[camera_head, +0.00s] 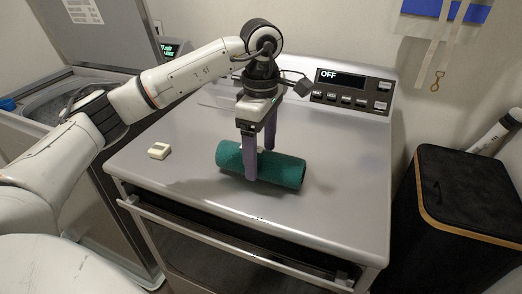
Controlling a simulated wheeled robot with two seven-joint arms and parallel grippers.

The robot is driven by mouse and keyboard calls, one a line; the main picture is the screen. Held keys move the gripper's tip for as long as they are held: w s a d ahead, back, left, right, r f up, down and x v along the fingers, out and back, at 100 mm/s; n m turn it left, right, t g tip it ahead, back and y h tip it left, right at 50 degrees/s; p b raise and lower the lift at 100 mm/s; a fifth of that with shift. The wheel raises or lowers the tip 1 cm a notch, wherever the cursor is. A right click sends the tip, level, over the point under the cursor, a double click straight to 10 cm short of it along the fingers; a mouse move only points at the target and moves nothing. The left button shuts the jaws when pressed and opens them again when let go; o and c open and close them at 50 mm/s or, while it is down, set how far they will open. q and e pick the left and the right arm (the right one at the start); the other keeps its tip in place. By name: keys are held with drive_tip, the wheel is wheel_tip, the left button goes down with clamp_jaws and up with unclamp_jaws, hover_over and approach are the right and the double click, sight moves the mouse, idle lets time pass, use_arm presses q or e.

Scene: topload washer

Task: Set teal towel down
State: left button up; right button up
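The teal towel (286,171) is a rolled cylinder lying lengthwise from left to right over the front middle of the grey appliance top (345,190). My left gripper (261,164) points down from above, with one purple finger across the towel's near side and the other going behind it. The fingers fit close around the roll left of its middle. The far fingertip is hidden by the towel. The towel is at or just above the surface; I cannot tell if it rests fully on it. My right gripper is not in view.
A small cream block (159,151) lies on the top, left of the towel. A control panel (353,92) reading OFF stands at the back. A black hamper (470,190) with a wooden rim is at the right. An open washer (75,95) is at the left. The top right of the towel is clear.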

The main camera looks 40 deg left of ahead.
sight(261, 151)
use_arm(q)
drive_tip(key=shift+r, duration=0.65)
wheel_tip(261, 151, up, 11)
drive_tip(key=p, duration=0.1)
drive_tip(key=shift+p, duration=0.3)
